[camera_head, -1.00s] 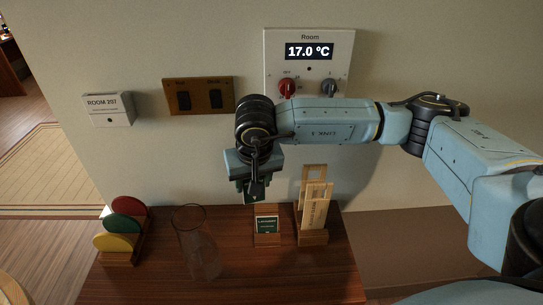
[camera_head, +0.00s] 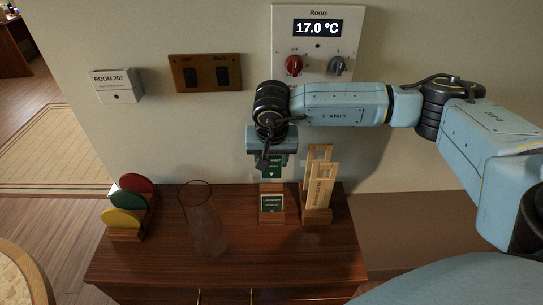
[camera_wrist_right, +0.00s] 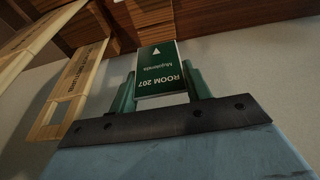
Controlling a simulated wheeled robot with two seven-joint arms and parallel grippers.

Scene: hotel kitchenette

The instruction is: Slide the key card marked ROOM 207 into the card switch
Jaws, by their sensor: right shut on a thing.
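My right gripper (camera_head: 270,160) is shut on a green-and-white key card (camera_head: 276,168). The right wrist view shows this card (camera_wrist_right: 162,68) between the green fingers, marked ROOM 207 with an arrow. In the head view it hangs below the gripper, above a small wooden holder and apart from the wall units. The card switch (camera_head: 116,87), a white box labelled ROOM 207, is on the wall at the left, well left of the gripper. My left gripper is not in view.
The wooden holder (camera_head: 264,217) has another green card (camera_head: 271,203). Wooden tags (camera_head: 321,186) stand in a rack at its right. A clear glass vase (camera_head: 204,225) and coloured discs (camera_head: 126,201) stand left. A double switch plate (camera_head: 206,72) and thermostat (camera_head: 317,45) are on the wall.

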